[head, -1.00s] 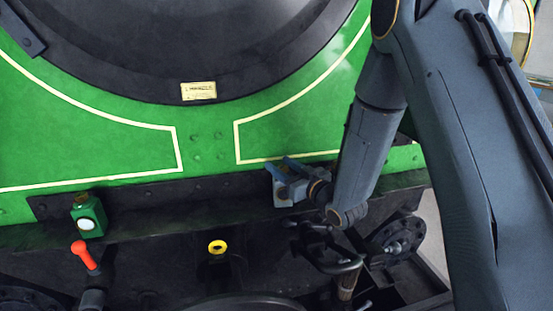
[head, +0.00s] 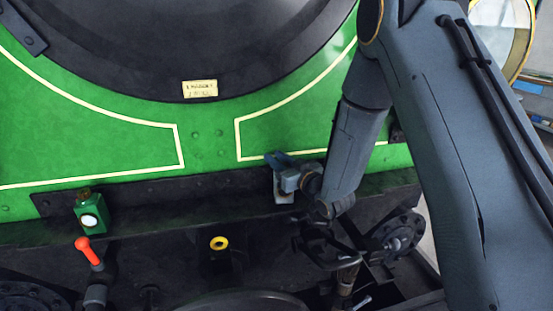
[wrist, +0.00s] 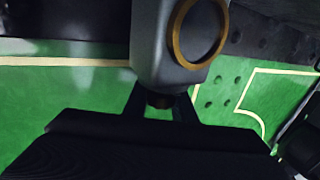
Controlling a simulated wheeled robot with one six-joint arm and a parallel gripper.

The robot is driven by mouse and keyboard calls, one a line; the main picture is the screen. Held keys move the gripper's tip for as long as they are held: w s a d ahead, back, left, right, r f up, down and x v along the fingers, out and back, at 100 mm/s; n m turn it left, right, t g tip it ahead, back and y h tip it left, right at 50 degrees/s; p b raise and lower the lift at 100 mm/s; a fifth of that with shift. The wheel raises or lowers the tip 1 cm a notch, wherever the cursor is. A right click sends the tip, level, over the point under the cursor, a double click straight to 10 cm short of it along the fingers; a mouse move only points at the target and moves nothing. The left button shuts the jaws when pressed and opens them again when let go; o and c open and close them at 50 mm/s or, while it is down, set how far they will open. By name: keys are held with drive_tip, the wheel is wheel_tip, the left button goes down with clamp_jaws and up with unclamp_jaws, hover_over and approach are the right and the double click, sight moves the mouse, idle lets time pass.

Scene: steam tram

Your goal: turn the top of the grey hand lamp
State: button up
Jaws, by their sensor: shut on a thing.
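The grey hand lamp (wrist: 155,35) fills the top middle of the wrist view, with a brass-coloured ring on its face. Its small dark reddish-brown top (wrist: 158,98) lies between my gripper's two dark fingers (wrist: 158,107). My gripper is shut on this top. In the head view the lamp (head: 284,198) stands on the dark ledge, and only its pale lower part shows. My gripper (head: 278,165) hides its upper part there.
A green lamp (head: 91,213) stands on the ledge at the left. A red-handled lever (head: 86,250) and a yellow ring (head: 219,243) are below. The green tram front (head: 210,140) rises close behind. Dark couplings and pipes lie below my wrist.

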drive_tip(key=shift+d+m+t+h, duration=0.15)
drive_tip(key=shift+m+t+h, duration=0.15)
drive_tip(key=shift+m+h, duration=0.15)
drive_tip(key=o, duration=1.1)
drive_tip(key=shift+b+v, duration=1.25)
drive_tip(key=shift+v, duration=2.6)
